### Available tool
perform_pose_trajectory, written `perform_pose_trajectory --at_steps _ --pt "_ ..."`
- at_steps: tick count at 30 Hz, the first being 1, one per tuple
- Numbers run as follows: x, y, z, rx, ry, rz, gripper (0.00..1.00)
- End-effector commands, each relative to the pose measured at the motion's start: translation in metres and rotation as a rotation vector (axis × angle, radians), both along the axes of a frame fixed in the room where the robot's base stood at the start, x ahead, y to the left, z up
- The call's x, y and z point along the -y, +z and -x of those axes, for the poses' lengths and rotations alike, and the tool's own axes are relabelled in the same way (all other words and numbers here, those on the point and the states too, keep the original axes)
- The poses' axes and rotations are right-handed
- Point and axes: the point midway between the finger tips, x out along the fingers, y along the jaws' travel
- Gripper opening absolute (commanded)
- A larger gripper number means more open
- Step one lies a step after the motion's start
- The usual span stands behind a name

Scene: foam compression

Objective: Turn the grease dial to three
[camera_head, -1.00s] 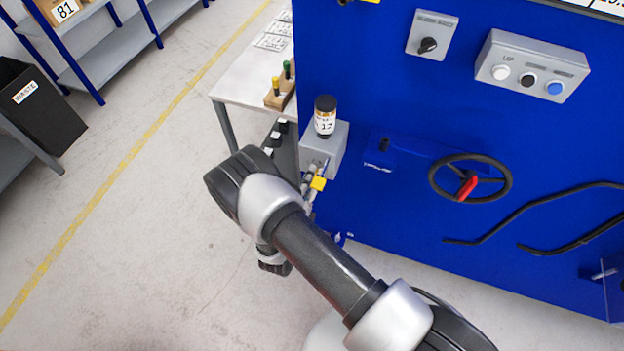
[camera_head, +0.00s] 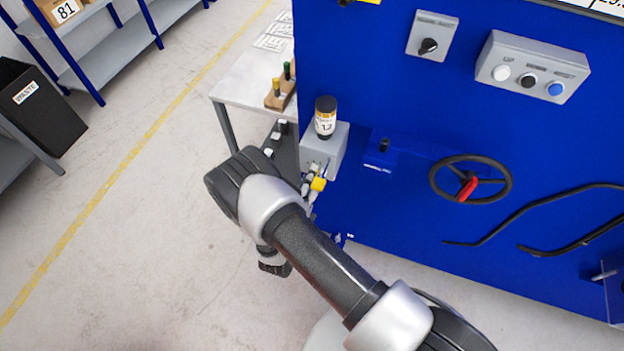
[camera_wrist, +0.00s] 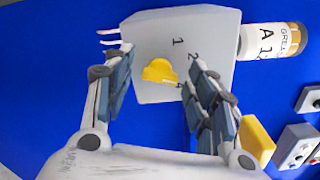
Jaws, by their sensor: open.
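The yellow grease dial (camera_wrist: 160,71) sits on the face of a light grey box (camera_wrist: 150,28) in the wrist view. The numerals 1 and 2 show on the box above and right of the dial. A small dark mark by the dial's lower right is partly covered by a finger; I cannot read it or tell the dial's exact setting. My gripper (camera_wrist: 161,62) is open, one finger on each side of the dial, with no clear contact visible. In the head view the grey box (camera_head: 334,150) is on the blue panel's left edge, and my arm mostly hides my gripper.
A grease bottle (camera_head: 325,118) stands on the box, close to my right finger's side in the wrist view (camera_wrist: 270,42). A black handwheel (camera_head: 470,178) and a button box (camera_head: 532,66) are on the blue panel to the right. Open floor lies left.

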Motion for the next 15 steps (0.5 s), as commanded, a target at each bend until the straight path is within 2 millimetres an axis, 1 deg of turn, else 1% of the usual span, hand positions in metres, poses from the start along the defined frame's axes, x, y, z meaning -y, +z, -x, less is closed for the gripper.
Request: perform_pose_trajectory --at_steps 5,8,11,15 --pt "0.0 0.0 0.001 0.0 0.0 0.001 0.52" --pt "-0.003 -0.001 0.006 -0.001 0.003 0.001 0.52" --pt "-0.008 -0.001 0.018 -0.002 0.005 0.001 0.52" --pt "-0.019 0.0 0.046 -0.002 0.008 0.002 0.52"
